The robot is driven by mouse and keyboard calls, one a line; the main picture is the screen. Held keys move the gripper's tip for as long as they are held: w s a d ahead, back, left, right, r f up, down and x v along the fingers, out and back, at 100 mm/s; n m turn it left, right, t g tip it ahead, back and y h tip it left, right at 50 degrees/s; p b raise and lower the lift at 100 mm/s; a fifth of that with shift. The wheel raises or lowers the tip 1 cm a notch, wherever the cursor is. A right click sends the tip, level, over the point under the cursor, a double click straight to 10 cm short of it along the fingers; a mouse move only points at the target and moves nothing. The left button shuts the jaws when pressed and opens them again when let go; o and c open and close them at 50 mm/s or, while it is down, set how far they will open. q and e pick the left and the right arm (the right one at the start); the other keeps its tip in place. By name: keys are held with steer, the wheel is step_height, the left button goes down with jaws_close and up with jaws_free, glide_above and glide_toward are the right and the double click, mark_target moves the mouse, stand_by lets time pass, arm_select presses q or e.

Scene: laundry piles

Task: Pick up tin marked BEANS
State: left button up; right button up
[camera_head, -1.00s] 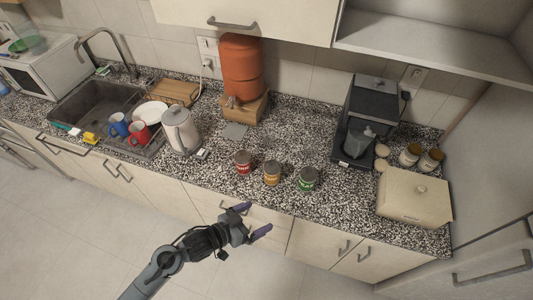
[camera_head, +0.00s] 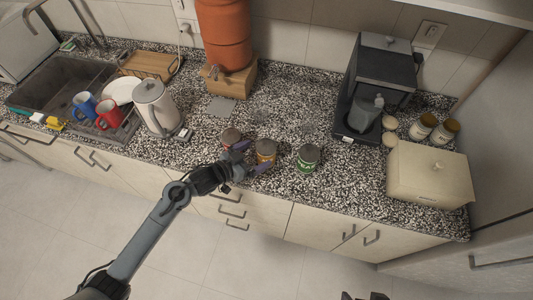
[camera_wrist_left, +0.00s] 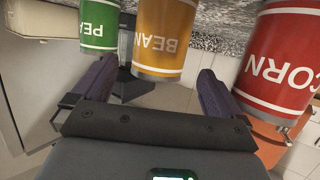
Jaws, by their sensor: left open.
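The yellow tin marked BEANS (camera_head: 265,152) stands on the speckled counter, in the middle of a row of tins. A red tin (camera_head: 230,138) marked CORN stands left of it and a green tin (camera_head: 307,158) to its right. My left gripper (camera_head: 252,158) is open at the front of the yellow tin. In the left wrist view, seen upside down, the yellow tin (camera_wrist_left: 164,38) lies between the lines of the two fingers, with no clear contact; the red tin (camera_wrist_left: 280,60) and green tin (camera_wrist_left: 98,25) flank it. My right gripper (camera_head: 365,296) barely shows at the bottom edge.
A kettle (camera_head: 153,106) stands to the left, and an orange dispenser (camera_head: 223,38) on a wooden stand behind the tins. A coffee machine (camera_head: 378,80) and a cream bread box (camera_head: 432,175) stand right. The counter between the green tin and bread box is clear.

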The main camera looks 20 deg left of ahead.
mark_target(266, 149)
arm_select(q)
steer(key=shift+x, duration=2.85)
steer(key=shift+f, duration=0.1)
steer(key=shift+s, duration=0.1)
steer(key=shift+c, duration=0.5)
steer(key=c, duration=1.2)
steer(key=shift+c, duration=0.4)
